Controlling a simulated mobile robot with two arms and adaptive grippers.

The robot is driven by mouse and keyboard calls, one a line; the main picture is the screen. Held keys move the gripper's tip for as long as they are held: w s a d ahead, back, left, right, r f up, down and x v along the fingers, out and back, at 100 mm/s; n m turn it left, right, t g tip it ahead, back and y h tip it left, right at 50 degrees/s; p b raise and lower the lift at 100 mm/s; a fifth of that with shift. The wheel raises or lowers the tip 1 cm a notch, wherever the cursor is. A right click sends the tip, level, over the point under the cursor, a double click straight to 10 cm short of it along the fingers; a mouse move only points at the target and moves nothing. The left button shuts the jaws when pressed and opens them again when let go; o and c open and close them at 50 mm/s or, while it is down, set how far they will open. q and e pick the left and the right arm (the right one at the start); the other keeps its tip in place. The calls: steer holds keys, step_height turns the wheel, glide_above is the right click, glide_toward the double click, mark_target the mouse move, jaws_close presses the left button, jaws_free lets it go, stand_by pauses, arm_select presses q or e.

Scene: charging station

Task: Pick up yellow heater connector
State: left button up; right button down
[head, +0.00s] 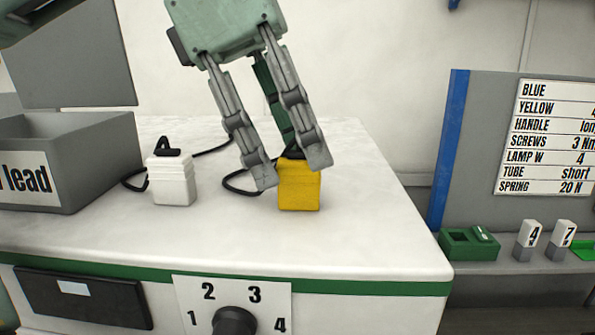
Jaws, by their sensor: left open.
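The yellow heater connector (299,190) stands upright on the white top of the cabinet (370,235). It is a yellow block with a dark top part and a black cable running off to the left. My left gripper (290,172) comes down from above with its fingers spread, open. One fingertip overlaps the connector's upper right in the picture, and another lies just left of it. The fingers hide part of the connector's top. I cannot tell whether they touch it. My right gripper is not in view.
A white connector (171,181) with a black cable stands to the left. A grey bin (85,170) labelled "lead" is at the far left. A numbered dial (234,321) is on the cabinet front. A lettered board (545,138) and small blocks stand at right.

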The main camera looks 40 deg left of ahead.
arm_select(q)
steer(key=shift+d+f, duration=0.3)
steer(key=shift+f, duration=0.15)
steer(key=shift+d, duration=0.15)
steer(key=c, duration=0.3)
steer(key=shift+c, duration=0.9)
jaws_close()
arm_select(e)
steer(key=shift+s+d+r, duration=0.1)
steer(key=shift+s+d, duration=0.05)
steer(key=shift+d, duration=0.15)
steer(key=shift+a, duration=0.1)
